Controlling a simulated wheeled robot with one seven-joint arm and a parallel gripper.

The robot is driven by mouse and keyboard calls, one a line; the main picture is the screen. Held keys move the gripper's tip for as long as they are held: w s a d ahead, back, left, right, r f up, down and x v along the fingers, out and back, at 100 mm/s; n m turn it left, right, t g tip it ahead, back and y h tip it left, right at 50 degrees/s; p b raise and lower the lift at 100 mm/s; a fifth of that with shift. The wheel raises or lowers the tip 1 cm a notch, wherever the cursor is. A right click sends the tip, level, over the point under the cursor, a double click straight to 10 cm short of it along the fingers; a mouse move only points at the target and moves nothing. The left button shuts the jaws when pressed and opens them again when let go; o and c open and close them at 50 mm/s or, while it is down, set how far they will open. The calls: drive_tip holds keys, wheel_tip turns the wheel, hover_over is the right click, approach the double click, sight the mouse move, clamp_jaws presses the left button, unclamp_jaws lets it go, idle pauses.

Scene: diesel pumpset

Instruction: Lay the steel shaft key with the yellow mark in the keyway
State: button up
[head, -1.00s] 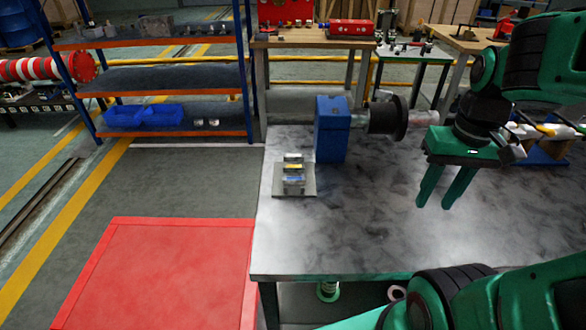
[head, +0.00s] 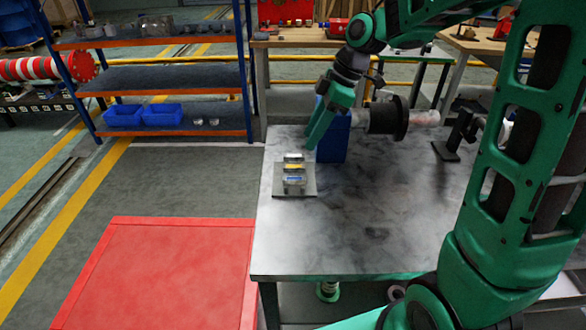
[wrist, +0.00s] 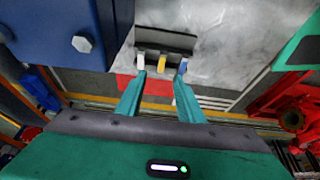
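The key with the yellow mark (head: 293,167) lies on a small grey plate (head: 308,188) at the table's left side, between keys marked white and blue. In the wrist view the yellow mark (wrist: 162,62) shows between the white mark (wrist: 141,61) and the blue mark (wrist: 183,66). My gripper (wrist: 160,74) is open and empty, its fingertips spread on either side of the yellow mark in that view. In the head view my gripper (head: 312,145) is above and right of the keys, apart from them. A shaft (head: 425,118) extends right from a black wheel; its keyway cannot be made out.
A blue block (head: 334,140) stands close beside the keys; its wall fills the upper left of the wrist view. The black wheel (head: 388,118) is to its right. The table's front half (head: 350,230) is clear. A red platform (head: 160,265) lies at the lower left.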

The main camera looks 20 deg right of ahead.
sight(294, 166)
drive_tip(key=x, duration=0.9)
drive_tip(key=shift+s+a+f, duration=0.1)
drive_tip(key=shift+a+f, duration=0.05)
drive_tip(key=shift+f, duration=0.05)
clamp_jaws()
